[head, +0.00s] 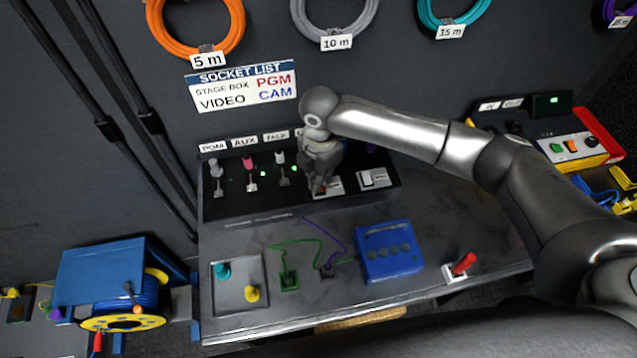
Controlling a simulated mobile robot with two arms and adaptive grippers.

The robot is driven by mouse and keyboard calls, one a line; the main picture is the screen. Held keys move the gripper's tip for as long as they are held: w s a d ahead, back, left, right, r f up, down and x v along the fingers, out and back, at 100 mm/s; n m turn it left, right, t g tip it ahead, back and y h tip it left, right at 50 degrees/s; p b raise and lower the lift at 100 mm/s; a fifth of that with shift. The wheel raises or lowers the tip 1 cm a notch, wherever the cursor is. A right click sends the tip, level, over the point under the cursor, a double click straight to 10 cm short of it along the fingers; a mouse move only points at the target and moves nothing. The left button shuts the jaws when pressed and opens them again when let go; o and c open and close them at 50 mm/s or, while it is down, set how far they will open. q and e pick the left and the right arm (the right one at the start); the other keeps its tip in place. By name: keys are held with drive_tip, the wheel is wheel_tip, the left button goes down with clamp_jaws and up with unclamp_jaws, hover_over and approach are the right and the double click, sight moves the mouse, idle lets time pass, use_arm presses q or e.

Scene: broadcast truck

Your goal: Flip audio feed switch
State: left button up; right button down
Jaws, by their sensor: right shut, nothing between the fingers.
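A dark audio panel (290,205) stands at the back of the desk, with labels PGM, AUX and TALK along its top. Several levers stand in a row on it: a grey one (216,176), a pink-topped one (250,172) and a pale one (281,167). To their right are a switch with a white plate and some red (328,187) and a white rocker switch (374,179). My right gripper (318,184) is shut and empty, pointing down at the red-and-white switch and partly hiding it. I cannot tell whether it touches. My left gripper is not in view.
The desk (420,235) holds a blue box (389,251), a tray with two plugs (238,284), a green socket (289,280) and a red-handled lever (461,267) near the front edge. A blue cable reel (125,290) stands left. Coiled cables hang above.

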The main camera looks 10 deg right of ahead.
drive_tip(key=shift+s+f, duration=0.1)
drive_tip(key=shift+f, duration=0.5)
idle(0.3)
wheel_tip(320, 180, up, 7)
drive_tip(key=p, duration=0.7)
idle(0.4)
